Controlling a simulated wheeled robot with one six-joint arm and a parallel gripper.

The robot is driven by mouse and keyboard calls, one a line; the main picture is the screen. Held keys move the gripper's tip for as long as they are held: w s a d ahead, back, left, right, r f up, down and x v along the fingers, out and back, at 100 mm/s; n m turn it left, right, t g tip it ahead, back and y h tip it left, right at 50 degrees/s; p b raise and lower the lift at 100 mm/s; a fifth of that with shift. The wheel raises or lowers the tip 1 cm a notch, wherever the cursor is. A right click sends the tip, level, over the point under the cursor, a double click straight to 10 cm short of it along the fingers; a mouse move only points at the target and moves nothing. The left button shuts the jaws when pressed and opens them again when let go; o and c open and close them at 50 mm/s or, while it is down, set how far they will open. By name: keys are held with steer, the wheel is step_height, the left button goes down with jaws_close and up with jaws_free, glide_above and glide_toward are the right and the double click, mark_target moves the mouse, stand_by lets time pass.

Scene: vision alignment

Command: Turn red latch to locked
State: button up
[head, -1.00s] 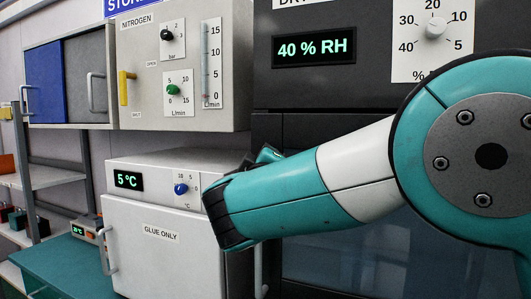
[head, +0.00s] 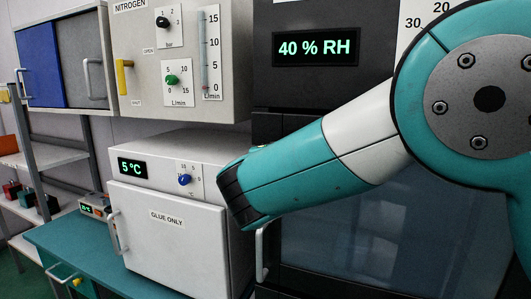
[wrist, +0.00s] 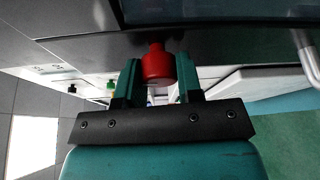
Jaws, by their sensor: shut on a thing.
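The red latch (wrist: 157,62) shows in the wrist view as a short red knob with a narrower end, against a dark surface. My gripper (wrist: 158,74) is shut on it, with one teal finger on each side. The head view does not show the latch or my fingers; my arm's wrist hides them. The latch's locked and unlocked marks are not visible.
A white fridge marked GLUE ONLY (head: 168,235) stands left of my wrist. A grey nitrogen panel (head: 190,110) hangs above it. The dark dry cabinet reading 40 % RH (head: 390,215) is behind my arm. A teal bench (head: 65,235) lies lower left.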

stand_by(0.6)
steer(key=o, duration=0.9)
steer(key=shift+s+d+r+b, duration=0.1)
steer(key=shift+s+r+b, duration=0.1)
steer(key=shift+s+b, duration=2)
steer(key=shift+s+d+r+b, duration=0.2)
steer(key=shift+s+b, duration=0.55)
steer(key=shift+s, duration=2.85)
steer(key=shift+s+r+b, duration=0.25)
steer(key=shift+s+b, duration=1.25)
steer(key=shift+s, duration=1.4)
